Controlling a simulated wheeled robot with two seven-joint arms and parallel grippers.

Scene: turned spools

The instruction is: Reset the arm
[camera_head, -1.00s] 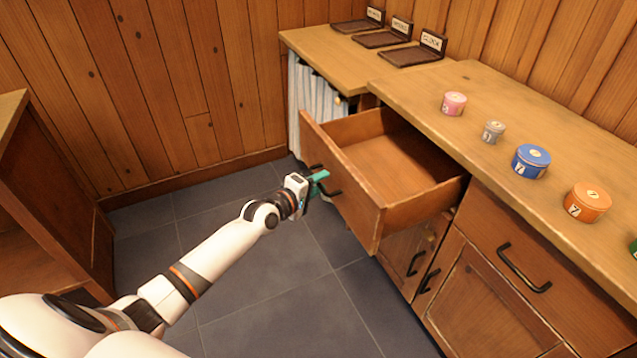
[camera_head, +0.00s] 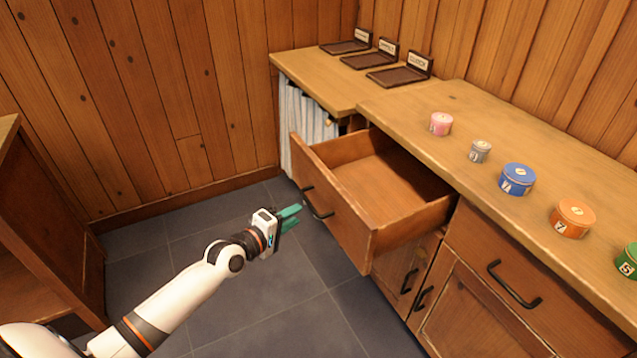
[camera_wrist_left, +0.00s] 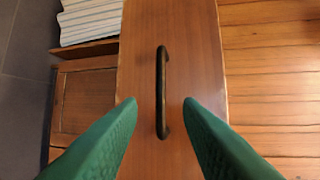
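My left gripper (camera_head: 291,217) is in front of the open drawer (camera_head: 341,214), apart from its face. In the left wrist view its two green fingers (camera_wrist_left: 160,103) are spread open and empty, one on each side of the drawer's dark handle (camera_wrist_left: 161,92). The drawer is pulled out and its inside looks empty. My right gripper is in neither view.
Several round tins stand along the counter, among them a pink one (camera_head: 441,124), a blue one (camera_head: 517,180) and an orange one (camera_head: 573,219). Dark labelled trays (camera_head: 399,77) sit at the back. A wooden cabinet (camera_head: 50,225) stands at left. The tiled floor between is clear.

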